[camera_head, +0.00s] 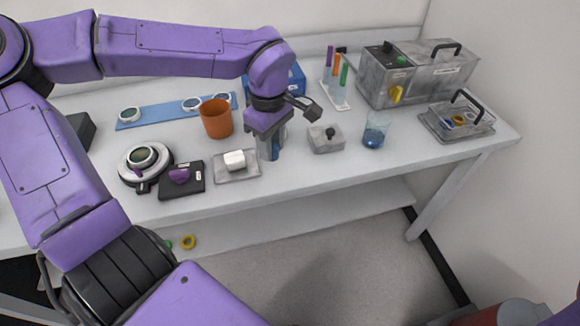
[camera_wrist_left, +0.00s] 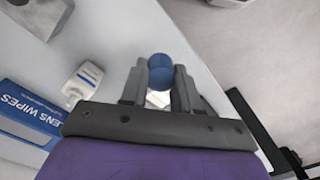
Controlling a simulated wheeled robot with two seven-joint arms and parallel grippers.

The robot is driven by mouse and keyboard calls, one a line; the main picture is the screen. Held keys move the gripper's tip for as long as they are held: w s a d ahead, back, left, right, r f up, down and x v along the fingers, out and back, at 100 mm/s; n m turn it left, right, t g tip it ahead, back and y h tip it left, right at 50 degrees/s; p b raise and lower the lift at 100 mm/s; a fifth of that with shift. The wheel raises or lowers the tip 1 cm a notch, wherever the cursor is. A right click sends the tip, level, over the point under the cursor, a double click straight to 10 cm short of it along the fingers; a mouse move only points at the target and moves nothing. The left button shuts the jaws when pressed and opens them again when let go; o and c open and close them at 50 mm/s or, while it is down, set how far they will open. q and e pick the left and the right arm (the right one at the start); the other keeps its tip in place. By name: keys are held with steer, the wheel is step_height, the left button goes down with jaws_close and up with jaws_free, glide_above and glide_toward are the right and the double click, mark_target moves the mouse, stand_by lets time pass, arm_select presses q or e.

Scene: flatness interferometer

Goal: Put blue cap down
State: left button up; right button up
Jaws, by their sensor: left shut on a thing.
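My left gripper (camera_head: 268,154) points down near the front edge of the table, right of the small tray with a white block. It is shut on the blue cap (camera_wrist_left: 160,74), which shows between the two fingertips in the left wrist view. In the head view only a bit of blue shows at the fingers. I cannot tell whether the cap touches the table. A white bottle with a blue label (camera_wrist_left: 84,79) stands beside the gripper in the left wrist view. My right gripper is not in view.
The small tray (camera_head: 222,178) with a white block (camera_head: 234,160) is close on the left. An orange cup (camera_head: 216,118) stands behind it. A grey block with a black knob (camera_head: 325,139) and a glass beaker (camera_head: 376,130) are on the right. A lens wipes box (camera_wrist_left: 28,113) is behind.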

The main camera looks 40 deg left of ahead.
arm_select(q)
steer(key=p, duration=0.1)
glide_above(288, 169)
step_height(288, 169, down, 6)
steer(key=shift+s+a+r, duration=0.1)
steer(key=shift+s+r, duration=0.05)
step_height(288, 169, down, 3)
steer(key=shift+r, duration=0.15)
steer(key=shift+f, duration=0.35)
steer(key=shift+f, duration=0.1)
steer(key=o, duration=1)
step_height(288, 169, up, 12)
steer(key=shift+w, duration=0.25)
